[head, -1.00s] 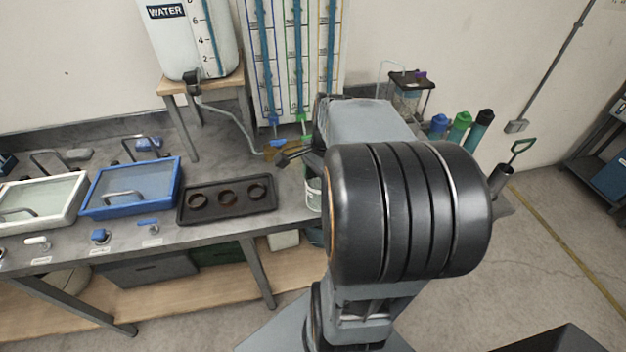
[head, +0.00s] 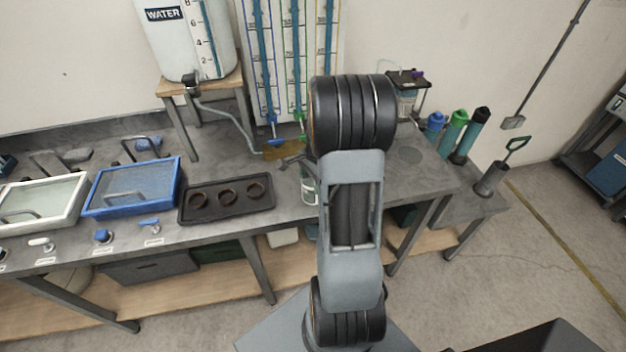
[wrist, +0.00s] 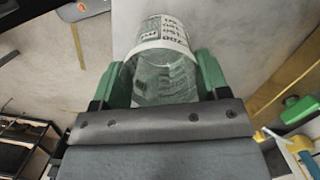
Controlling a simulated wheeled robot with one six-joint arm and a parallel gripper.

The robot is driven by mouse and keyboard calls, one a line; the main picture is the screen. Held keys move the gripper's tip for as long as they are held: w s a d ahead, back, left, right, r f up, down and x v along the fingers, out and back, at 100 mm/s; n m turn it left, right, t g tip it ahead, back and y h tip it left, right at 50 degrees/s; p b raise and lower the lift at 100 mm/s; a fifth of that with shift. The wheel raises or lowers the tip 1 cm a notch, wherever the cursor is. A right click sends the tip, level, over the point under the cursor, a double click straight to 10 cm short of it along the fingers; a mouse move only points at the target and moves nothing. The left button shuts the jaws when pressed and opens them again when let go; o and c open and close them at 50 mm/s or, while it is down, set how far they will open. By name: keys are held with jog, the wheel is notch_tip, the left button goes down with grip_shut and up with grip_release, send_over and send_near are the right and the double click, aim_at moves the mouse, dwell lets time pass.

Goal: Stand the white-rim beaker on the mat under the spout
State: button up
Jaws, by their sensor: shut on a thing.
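The clear beaker (wrist: 160,72) with a white band and dark print sits between the green fingers of my gripper (wrist: 161,85) in the wrist view. The gripper is shut on its sides. In the head view the beaker (head: 309,188) shows just left of my arm, near the bench's front edge, partly hidden by the arm. I cannot tell whether its base touches anything. A round grey patch (head: 411,155), possibly the mat, lies on the bench to the right, in front of a small apparatus (head: 407,95) with a thin bent tube, possibly the spout.
A mustard-coloured flat piece (head: 283,150) lies behind, below blue and green taps. Capped bottles (head: 453,133) stand at the right end. The bench around the round patch is clear.

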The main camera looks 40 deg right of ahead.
jog(key=shift+f, duration=0.25)
jog(key=shift+f, duration=0.1)
jog(key=shift+f, duration=0.15)
jog(key=o, duration=0.9)
